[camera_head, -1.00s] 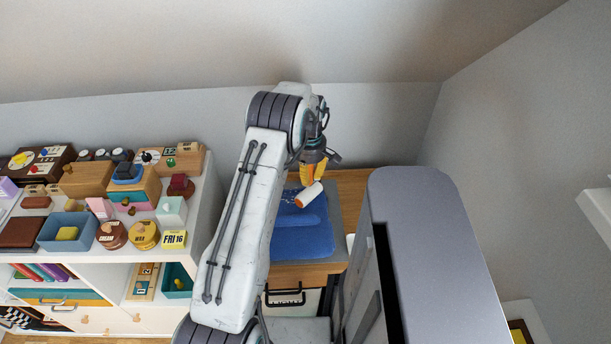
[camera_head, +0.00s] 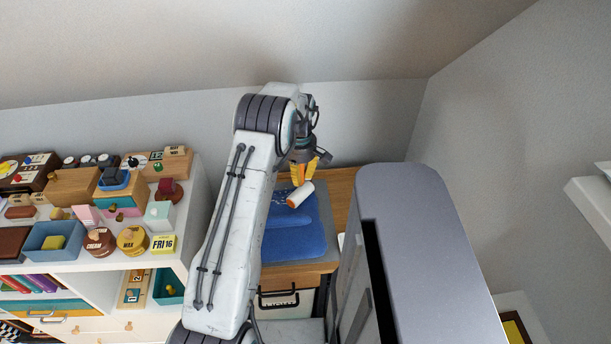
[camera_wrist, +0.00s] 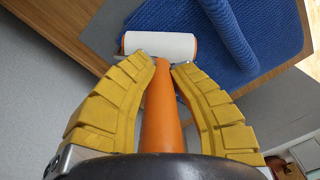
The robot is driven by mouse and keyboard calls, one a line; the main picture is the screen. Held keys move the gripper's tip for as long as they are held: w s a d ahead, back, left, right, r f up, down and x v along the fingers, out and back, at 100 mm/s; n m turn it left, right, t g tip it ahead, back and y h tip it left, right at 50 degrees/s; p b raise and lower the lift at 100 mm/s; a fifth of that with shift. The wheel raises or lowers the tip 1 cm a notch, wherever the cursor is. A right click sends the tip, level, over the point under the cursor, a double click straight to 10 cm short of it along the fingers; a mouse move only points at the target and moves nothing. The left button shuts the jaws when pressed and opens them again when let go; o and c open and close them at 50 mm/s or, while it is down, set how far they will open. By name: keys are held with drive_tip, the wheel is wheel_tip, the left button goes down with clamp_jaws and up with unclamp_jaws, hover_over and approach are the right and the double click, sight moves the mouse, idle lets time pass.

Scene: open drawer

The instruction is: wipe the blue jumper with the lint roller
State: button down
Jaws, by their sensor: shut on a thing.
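The blue jumper (camera_head: 300,238) lies folded on a grey mat on the wooden cabinet top; white specks show near its far left part. It also shows in the wrist view (camera_wrist: 262,28). My gripper (camera_head: 303,170) is shut on the orange handle of the lint roller (camera_head: 300,195). In the wrist view the yellow fingers (camera_wrist: 163,66) close around the handle, and the white roller head (camera_wrist: 160,45) lies crosswise beyond them, overlapping the jumper's edge in the picture. I cannot tell whether the roller touches the cloth. My arm hides the jumper's left side.
A white shelf unit (camera_head: 185,235) with boxes, tins and a blue bin (camera_head: 52,242) stands left of the cabinet. The wooden top (camera_head: 343,185) has bare room right of the mat. The wall rises close behind. A drawer handle (camera_head: 279,298) shows below.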

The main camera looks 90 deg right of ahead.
drive_tip(key=shift+w+b, duration=0.55)
drive_tip(key=shift+w, duration=4.65)
drive_tip(key=shift+s+d+p, duration=0.15)
drive_tip(key=shift+s+d, duration=0.1)
drive_tip(key=shift+s, duration=1.85)
drive_tip(key=shift+s+d+p, duration=0.1)
drive_tip(key=shift+s+d, duration=0.1)
drive_tip(key=shift+s, duration=1.85)
drive_tip(key=shift+s+d+p, duration=0.15)
drive_tip(key=shift+s+d, duration=0.1)
drive_tip(key=shift+s, duration=1.85)
drive_tip(key=shift+w, duration=0.1)
drive_tip(key=w+b, duration=0.2)
drive_tip(key=w, duration=1)
drive_tip(key=shift+w+a, duration=0.15)
drive_tip(key=shift+a, duration=0.3)
